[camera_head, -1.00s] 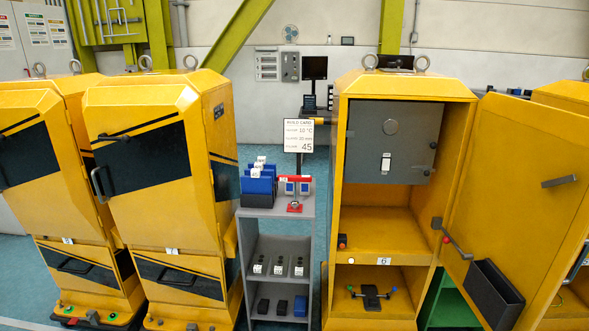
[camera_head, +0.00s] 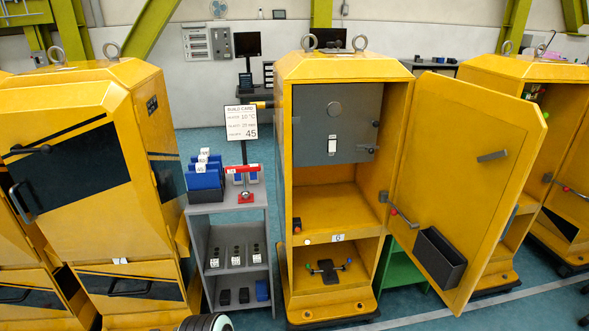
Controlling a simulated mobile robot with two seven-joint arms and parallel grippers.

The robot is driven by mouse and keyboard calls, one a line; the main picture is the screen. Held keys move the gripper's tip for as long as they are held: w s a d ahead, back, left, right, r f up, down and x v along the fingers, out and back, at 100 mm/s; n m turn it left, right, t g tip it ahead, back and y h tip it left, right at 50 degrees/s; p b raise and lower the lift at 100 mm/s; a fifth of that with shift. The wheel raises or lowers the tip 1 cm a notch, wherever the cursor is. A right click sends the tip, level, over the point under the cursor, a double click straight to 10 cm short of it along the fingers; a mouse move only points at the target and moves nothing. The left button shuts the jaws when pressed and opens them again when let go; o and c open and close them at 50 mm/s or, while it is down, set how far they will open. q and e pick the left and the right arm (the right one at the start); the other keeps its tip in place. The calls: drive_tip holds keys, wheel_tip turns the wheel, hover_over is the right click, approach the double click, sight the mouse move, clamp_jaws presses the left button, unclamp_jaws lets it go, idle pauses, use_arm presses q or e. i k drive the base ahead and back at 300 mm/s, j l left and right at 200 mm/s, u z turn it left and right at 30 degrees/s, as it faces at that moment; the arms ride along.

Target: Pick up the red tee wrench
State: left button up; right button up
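The red tee wrench (camera_head: 243,169) stands upright on the top shelf of the grey cart (camera_head: 232,203). Its red crossbar is level at the top, with a dark stem and a red foot below. It stands to the right of the blue bins and in front of the build card. Neither of my grippers shows in this view. A rounded black and pale part, probably of my own arm, shows at the bottom edge, with no fingers visible.
Blue bins (camera_head: 205,180) with white labels sit left of the wrench. The build card (camera_head: 241,122) stands behind it. An open yellow cabinet (camera_head: 283,180) is close on the right, its door (camera_head: 465,170) swung out. A closed yellow cabinet (camera_head: 75,215) stands left.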

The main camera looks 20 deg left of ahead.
sight(245, 194)
drive_tip(key=i+j+z, duration=0.1)
drive_tip(key=j+z, duration=0.25)
drive_tip(key=j, duration=0.15)
drive_tip(key=j+z, duration=0.6)
drive_tip(key=j, duration=1)
